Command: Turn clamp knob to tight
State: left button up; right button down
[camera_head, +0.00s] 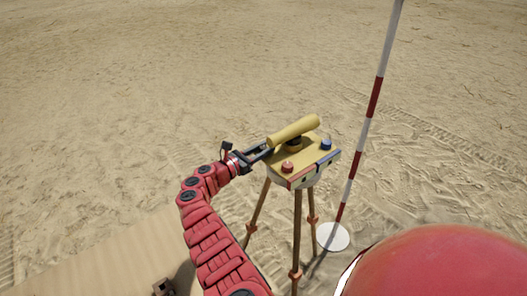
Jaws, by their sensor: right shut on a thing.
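The clamp knob (293,131), a long yellow bar handle, sits on a dark stem on the yellow top plate (308,162) of a tripod instrument. The bar lies slantwise, its right end farther away. The exact finger contact is too small to see.
A red knob (287,166) and a blue knob (326,145) stand on the plate's edges. Brown tripod legs (297,235) stand below. A red-and-white pole (369,120) rises from a white disc (333,237) at right. Open sand lies around.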

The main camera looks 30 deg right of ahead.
jog(key=c, duration=0.6)
grip_release()
jog(key=a+b, duration=0.1)
jog(key=a, duration=0.4)
jog(key=s+a+b, duration=0.1)
jog(key=a, duration=0.5)
jog(key=s+a, duration=0.1)
jog(key=a, duration=0.5)
jog(key=shift+s+a+b, duration=0.15)
jog(key=shift+s+b, duration=0.1)
jog(key=shift+b, duration=0.15)
